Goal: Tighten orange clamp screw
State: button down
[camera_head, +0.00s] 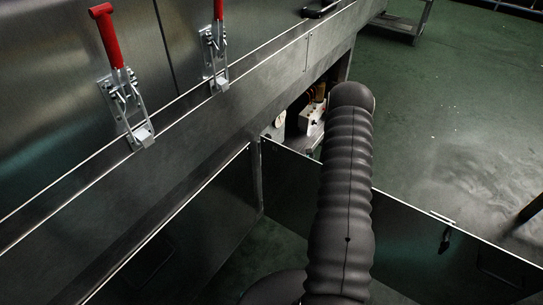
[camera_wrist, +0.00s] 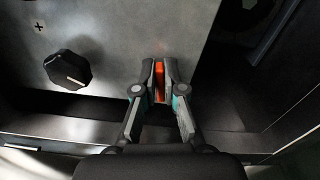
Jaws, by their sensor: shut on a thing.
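In the wrist view, the orange clamp screw (camera_wrist: 159,80) shows as a narrow glowing-orange strip between my fingertips. My gripper (camera_wrist: 160,78) is shut on it, with one finger on each side. The fingers hide most of the screw, so its head and its turn cannot be made out. Behind it is a grey metal panel (camera_wrist: 120,30). In the head view my arm reaches toward the opening under the steel housing; the gripper and the screw are hidden there.
A black knob (camera_wrist: 68,70) sits on the panel left of my gripper. In the head view, two red-handled toggle latches (camera_head: 107,35) are on the steel housing. A white device (camera_head: 312,122) stands in the opening beside my arm. An open metal door (camera_head: 420,225) stands low at right.

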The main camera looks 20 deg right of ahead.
jog(key=shift+w+d+m+p, duration=0.1)
jog(key=shift+d+m+p, duration=0.15)
jog(key=shift+m, duration=0.85)
jog(key=c, duration=1.3)
grip_release()
jog(key=shift+f, duration=0.1)
jog(key=shift+o, duration=0.2)
jog(key=shift+a, duration=0.1)
jog(key=v, duration=1.2)
jog(key=shift+a, duration=0.1)
